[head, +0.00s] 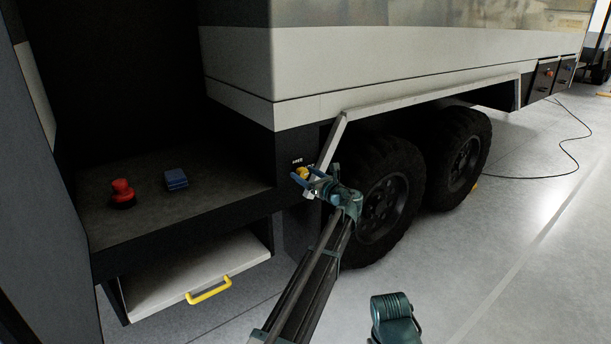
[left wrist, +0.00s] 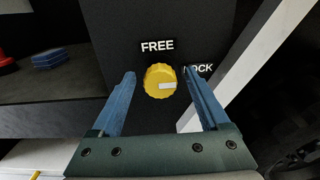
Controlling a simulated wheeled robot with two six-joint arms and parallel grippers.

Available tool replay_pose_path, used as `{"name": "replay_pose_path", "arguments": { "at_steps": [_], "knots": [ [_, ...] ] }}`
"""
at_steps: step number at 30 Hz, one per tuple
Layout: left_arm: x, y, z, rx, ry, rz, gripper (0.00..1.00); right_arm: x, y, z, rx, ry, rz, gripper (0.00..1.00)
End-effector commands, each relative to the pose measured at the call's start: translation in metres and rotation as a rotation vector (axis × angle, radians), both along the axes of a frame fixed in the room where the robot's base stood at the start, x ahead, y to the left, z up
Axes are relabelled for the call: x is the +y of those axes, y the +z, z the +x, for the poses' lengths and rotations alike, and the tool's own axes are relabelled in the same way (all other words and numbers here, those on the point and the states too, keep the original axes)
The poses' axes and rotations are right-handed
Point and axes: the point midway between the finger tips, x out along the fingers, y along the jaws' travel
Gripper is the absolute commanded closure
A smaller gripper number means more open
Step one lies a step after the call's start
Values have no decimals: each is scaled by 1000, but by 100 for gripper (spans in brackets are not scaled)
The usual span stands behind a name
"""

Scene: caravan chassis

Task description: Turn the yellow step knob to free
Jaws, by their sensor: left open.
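The yellow step knob (left wrist: 160,80) sits on a dark panel in the left wrist view, with the label FREE above it and LOCK, partly covered by a finger, to its upper right. A white mark on the knob points to the right, toward the LOCK side. In the head view the knob (head: 302,173) is partly behind my left gripper (head: 309,181). My left gripper (left wrist: 160,84) is open, with one blue finger on each side of the knob. Gaps show between fingers and knob. My right gripper is not clearly in view.
A red knob-like object (head: 122,193) and a blue block (head: 176,179) lie on the dark step at left. Below is a pale step with a yellow handle (head: 209,291). Tyres (head: 384,200) and a pale slanted bar (head: 330,150) are close right of the knob.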

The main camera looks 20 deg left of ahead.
Motion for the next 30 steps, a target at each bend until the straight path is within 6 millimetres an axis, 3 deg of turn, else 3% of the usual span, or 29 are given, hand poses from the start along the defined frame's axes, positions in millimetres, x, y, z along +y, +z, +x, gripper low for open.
{"name": "replay_pose_path", "arguments": {
  "at_steps": [3,16,30],
  "knots": [
    [0,0,0,0,0,0,25,0,0,0,0,0,0,50],
    [0,0,0,0,0,0,100,0,0,0,0,0,0,50],
    [0,0,-1,-102,1,-80,100,0,0,0,0,0,0,50]
  ]
}}
